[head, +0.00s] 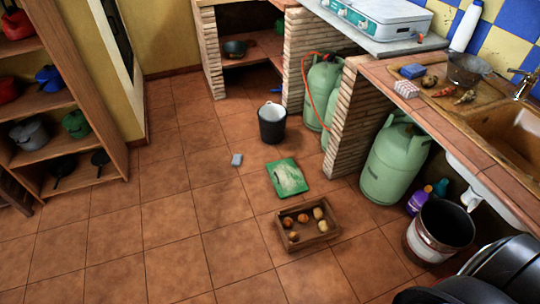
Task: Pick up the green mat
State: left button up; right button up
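The green mat (287,178) lies flat on the tiled floor near the middle of the head view. It is a green rectangle with pale marks across it. Nothing lies on top of it. No gripper can be made out in the head view, so I cannot see where either one is relative to the mat.
A wooden crate (276,227) with several round items stands just in front of the mat. A brick pillar (355,120) and green gas cylinder (394,165) stand right. Floor at left is clear.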

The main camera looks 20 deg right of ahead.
aim_at(289, 181)
jog(key=i+j+z, duration=0.1)
jog(key=i, duration=0.85)
jog(key=i+j+z, duration=0.1)
jog(key=i, duration=0.85)
